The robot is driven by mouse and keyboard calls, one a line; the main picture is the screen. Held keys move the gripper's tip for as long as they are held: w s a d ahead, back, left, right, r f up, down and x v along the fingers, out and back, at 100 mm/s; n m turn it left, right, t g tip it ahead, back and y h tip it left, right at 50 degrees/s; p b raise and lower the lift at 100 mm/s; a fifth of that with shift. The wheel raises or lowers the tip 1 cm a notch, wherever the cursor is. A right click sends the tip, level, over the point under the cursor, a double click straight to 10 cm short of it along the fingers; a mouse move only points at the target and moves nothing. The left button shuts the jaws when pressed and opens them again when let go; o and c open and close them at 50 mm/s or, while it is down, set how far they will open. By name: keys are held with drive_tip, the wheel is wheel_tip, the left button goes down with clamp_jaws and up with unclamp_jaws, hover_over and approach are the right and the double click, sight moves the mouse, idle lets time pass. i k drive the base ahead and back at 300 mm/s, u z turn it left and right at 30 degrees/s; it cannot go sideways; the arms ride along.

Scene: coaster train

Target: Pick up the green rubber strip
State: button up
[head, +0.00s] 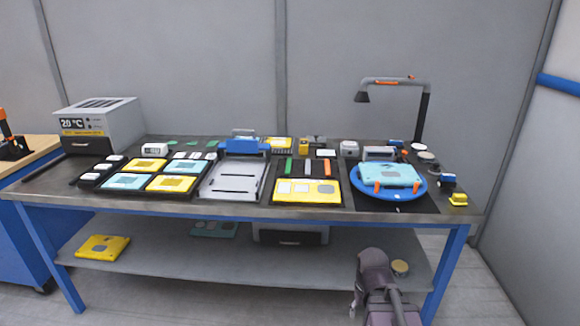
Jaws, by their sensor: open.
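A thin green strip (288,167) lies on the workbench, right of centre, in a dark holder behind a yellow plate. Part of my arm shows at the bottom right, in front of the bench and well apart from the strip. I cannot make out my gripper's fingertips there.
The yellow plate (307,191) lies in front of the strips. A grey tray fixture (232,188) with a blue bar stands to their left. A blue round stand (405,193) and a lamp (424,115) are to the right. The bench (440,209) is crowded; its lower shelf (160,262) is mostly clear.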

sight(288, 169)
drive_tip(key=i, duration=0.95)
